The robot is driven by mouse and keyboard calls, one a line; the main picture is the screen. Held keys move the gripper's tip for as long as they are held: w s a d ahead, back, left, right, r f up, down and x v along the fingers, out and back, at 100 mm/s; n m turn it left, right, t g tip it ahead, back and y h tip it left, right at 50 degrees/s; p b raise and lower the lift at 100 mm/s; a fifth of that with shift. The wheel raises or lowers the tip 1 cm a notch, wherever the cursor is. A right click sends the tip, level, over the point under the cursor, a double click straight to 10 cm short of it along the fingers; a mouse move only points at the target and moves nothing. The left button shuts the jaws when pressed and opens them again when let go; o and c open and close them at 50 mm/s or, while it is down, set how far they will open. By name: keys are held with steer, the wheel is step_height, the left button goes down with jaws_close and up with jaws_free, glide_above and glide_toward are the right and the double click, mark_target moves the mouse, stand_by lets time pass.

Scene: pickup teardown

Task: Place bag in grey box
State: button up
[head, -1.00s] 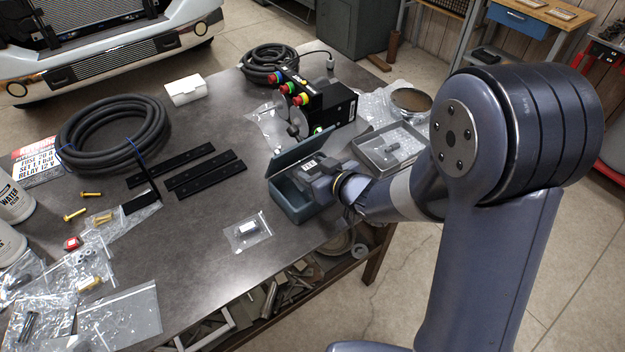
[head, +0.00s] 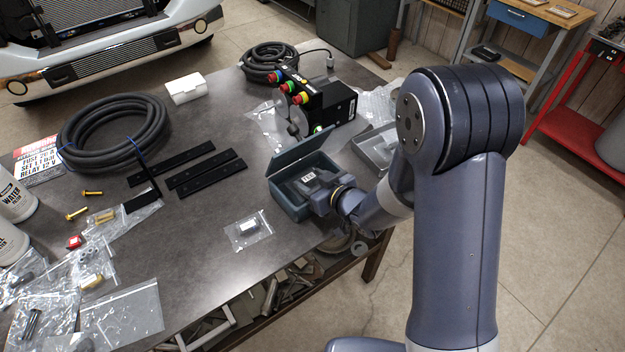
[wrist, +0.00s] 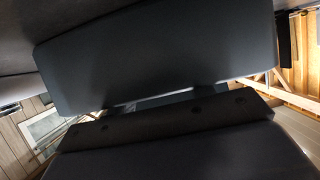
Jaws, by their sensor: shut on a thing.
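The grey-blue box (head: 288,205) stands at the table's right front edge with its hinged lid (head: 298,152) raised at the back. My gripper (head: 303,184) is at the box opening, reaching in from the right and in front of the raised lid. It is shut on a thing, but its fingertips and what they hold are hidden. In the wrist view a broad grey-blue panel (wrist: 160,55), likely the lid, fills much of the picture. A clear bag (head: 248,232) with a dark part inside lies flat on the table, left of the box and apart from it.
A grey open tray (head: 372,148) is right of the box, partly behind my arm. A control unit with coloured buttons (head: 325,105) stands behind the box. Black strips (head: 205,178), a coiled hose (head: 115,130) and several bags lie to the left.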

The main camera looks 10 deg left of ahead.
steer(key=shift+s+f+b, duration=0.1)
steer(key=shift+f+b, duration=0.4)
steer(key=shift+s+d+f, duration=0.1)
steer(key=shift+f, duration=0.1)
steer(key=o, duration=0.9)
steer(key=shift+f, duration=0.2)
steer(key=shift+o, duration=0.2)
steer(key=shift+r, duration=0.15)
steer(key=shift+r+p, duration=0.6)
steer(key=shift+p, duration=0.2)
steer(key=b+v, duration=0.1)
steer(key=v, duration=1)
steer(key=shift+s+d+r+b, duration=0.15)
steer(key=shift+d+r+b, duration=0.1)
steer(key=shift+r+b, duration=0.1)
